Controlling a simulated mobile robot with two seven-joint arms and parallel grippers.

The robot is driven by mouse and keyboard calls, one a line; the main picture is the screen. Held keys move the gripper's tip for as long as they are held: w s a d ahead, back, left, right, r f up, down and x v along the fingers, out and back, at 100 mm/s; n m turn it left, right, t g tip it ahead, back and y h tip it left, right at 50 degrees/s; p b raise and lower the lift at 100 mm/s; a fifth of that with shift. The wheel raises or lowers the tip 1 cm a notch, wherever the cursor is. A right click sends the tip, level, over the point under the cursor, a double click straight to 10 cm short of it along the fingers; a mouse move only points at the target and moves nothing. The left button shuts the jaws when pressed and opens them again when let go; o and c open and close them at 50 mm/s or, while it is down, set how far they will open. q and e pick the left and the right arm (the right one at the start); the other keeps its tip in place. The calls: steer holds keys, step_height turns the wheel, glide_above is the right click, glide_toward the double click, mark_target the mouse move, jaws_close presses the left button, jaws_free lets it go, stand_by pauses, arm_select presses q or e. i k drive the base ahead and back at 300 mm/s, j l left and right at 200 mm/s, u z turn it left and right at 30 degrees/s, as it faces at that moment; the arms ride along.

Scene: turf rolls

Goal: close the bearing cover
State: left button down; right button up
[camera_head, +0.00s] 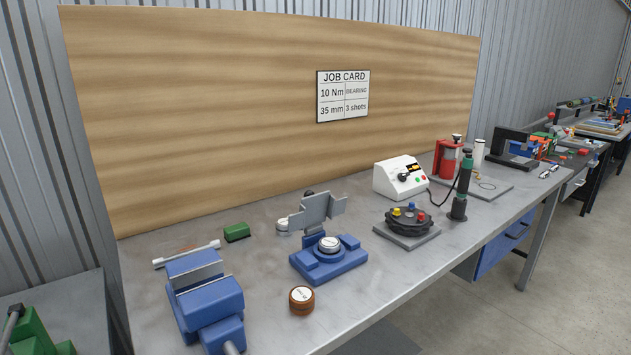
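A blue bearing block (330,262) stands on the bench in the middle of the picture, with a round silver bearing (329,244) seated in its top. A grey cover (316,210) of several flat plates stands raised behind and above the bearing, tilted up and apart from it, so the bearing is exposed. The hinge between cover and block is too small to make out clearly. Neither of my grippers is in view.
A blue vise (205,300) stands left on the workbench (400,285), near a wrench (187,254) and green block (237,232). A round brown tin (302,300) sits in front of the block. A dark fixture (409,220), green tool (462,188) and white controller (400,178) stand right.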

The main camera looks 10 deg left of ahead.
mark_target(314, 209)
steer(key=i+l, duration=0.15)
steer(key=i, duration=0.3)
steer(key=i+l+z, duration=0.1)
steer(key=i, duration=0.4)
